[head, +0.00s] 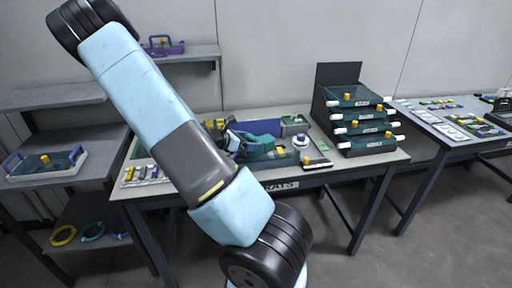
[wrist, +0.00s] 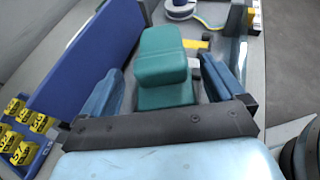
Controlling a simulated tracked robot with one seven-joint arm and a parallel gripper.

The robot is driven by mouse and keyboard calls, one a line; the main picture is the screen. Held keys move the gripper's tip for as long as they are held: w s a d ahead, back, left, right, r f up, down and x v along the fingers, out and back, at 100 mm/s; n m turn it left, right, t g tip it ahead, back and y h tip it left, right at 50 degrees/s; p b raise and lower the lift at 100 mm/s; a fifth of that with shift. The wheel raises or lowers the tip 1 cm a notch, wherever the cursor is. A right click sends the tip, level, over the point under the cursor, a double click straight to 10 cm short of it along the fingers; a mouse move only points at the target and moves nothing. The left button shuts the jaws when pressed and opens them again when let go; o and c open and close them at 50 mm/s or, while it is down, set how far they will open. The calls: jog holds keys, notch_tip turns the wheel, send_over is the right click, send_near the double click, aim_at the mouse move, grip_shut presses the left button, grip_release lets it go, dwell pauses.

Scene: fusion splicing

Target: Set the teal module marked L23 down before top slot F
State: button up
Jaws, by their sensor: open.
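A teal block-shaped module (wrist: 165,65) stands between the two blue fingers of my gripper (wrist: 162,72) in the wrist view. The fingers are apart, with a gap showing on each side of the block. No L23 marking can be read on it from here. In the head view my gripper (head: 232,140) is over the middle table, beside teal equipment (head: 262,146), and my arm partly covers this area. I cannot make out top slot F or its letter in either view.
A spool (wrist: 180,8) lies ahead. Stacked trays (head: 358,125) stand on the table's right. A side table (head: 455,122) is further right; grey shelves (head: 60,95) are left.

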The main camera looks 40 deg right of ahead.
jog(key=shift+x, duration=1.1)
jog(key=shift+c, duration=0.4)
jog(key=c, duration=1.2)
jog(key=shift+r, duration=0.1)
jog(key=shift+c, duration=0.2)
jog(key=shift+r, duration=0.6)
jog(key=s+a+r, duration=0.9)
jog(key=a+r, duration=0.1)
jog(key=r, duration=0.1)
jog(key=shift+a+r, duration=0.35)
jog(key=shift+a, duration=0.05)
